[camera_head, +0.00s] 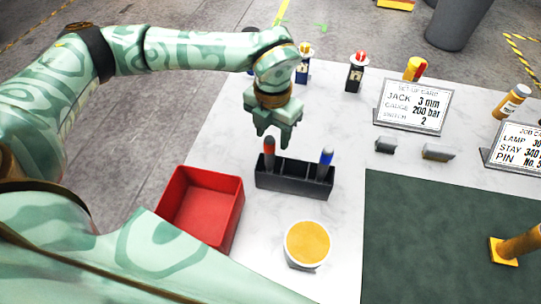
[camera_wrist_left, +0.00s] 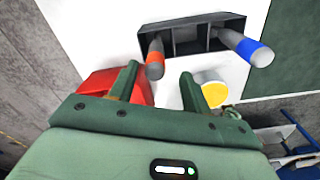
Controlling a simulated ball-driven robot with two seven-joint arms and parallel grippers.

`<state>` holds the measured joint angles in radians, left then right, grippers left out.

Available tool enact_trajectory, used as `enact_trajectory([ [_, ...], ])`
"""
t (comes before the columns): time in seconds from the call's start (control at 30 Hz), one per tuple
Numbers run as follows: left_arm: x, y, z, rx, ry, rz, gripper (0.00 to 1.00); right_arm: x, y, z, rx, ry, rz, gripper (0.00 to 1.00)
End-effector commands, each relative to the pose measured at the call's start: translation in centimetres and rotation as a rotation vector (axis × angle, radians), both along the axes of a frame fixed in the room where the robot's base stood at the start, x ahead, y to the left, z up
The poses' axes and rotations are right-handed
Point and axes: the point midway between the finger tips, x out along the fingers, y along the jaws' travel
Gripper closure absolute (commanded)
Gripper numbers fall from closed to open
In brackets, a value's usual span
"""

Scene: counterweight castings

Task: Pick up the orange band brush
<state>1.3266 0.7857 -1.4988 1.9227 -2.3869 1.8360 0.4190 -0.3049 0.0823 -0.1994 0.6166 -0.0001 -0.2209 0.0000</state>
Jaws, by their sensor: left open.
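The orange band brush (camera_head: 269,149) stands upright in the left end of a black rack (camera_head: 292,186). My left gripper (camera_head: 272,140) is open and empty, pointing down just above and behind the brush. In the left wrist view, the brush end appears between the open fingertips (camera_wrist_left: 159,72), nearer the left one; I cannot tell whether they touch. A blue band brush (camera_head: 325,161) stands at the rack's right end. My right gripper is not in view.
A red bin (camera_head: 238,218) stands left of the rack. A round tub with a yellow-orange top (camera_head: 307,242) is in front. A dark green mat (camera_head: 430,230) lies to the right. Sign cards (camera_head: 413,105), small bottles and grey blocks stand farther back.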

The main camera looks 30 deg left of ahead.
Motion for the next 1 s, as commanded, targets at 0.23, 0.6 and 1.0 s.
enact_trajectory([
  [0.23, -0.1, 0.3, -2.4, 0.000, 0.003, 0.000, 0.52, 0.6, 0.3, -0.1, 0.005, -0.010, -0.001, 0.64],
  [0.6, 0.0, 0.7, -6.2, 0.000, -0.001, -0.002, 0.52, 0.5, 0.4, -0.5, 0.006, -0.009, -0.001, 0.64],
  [1.0, 0.0, 0.7, -6.1, 0.000, -0.001, -0.002, 1.00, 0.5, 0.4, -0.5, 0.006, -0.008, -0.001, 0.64],
])
